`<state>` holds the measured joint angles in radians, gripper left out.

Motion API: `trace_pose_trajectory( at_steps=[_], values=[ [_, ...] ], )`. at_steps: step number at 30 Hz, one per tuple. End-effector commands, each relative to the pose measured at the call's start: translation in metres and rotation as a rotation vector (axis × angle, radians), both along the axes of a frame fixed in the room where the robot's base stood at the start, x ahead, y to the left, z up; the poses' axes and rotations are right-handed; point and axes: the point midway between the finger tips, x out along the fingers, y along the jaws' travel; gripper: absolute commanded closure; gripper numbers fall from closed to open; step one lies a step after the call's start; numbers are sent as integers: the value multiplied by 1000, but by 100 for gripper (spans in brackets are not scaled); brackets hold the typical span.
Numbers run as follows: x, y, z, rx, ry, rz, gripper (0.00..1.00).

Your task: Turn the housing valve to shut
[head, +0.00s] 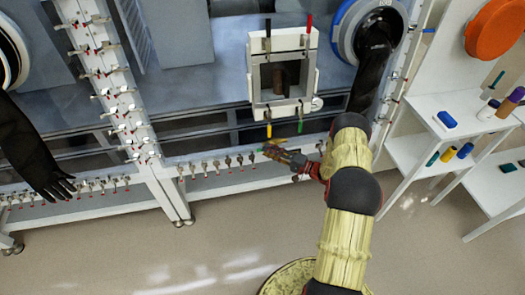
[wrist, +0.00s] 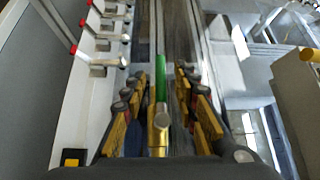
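A valve with a green lever (wrist: 160,76) and a brass body (wrist: 159,130) shows in the wrist view, between the fingers of my gripper (wrist: 160,88). The lever points away from the camera, nearly along the fingers. Gaps show on both sides of it, so my gripper is open around it and not clamped. In the head view, my gripper (head: 272,151) is at the lower rail, just under the white square housing (head: 254,90). Only a small green patch shows at the fingertips there; the valve body is mostly hidden. I cannot tell for sure that this is the housing valve.
The housing carries coloured handles, including red (head: 309,22), yellow (head: 268,130) and green (head: 300,124). Several small valves (head: 205,167) line the lower rail. A black glove (head: 35,150) hangs at left. White shelves (head: 440,110) stand at right. The floor (head: 230,235) in front is clear.

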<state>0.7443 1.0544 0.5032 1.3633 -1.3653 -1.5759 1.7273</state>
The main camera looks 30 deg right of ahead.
Motion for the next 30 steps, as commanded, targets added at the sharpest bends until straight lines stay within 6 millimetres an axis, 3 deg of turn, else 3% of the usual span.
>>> trace_pose_trajectory(
  at_steps=[6, 17, 30],
  values=[
    [20, 15, 0, -2, 1, 1, 71],
    [25, 18, 1, -2, 1, -1, 71],
    [25, 18, 1, -3, 0, -1, 95]
  ],
)
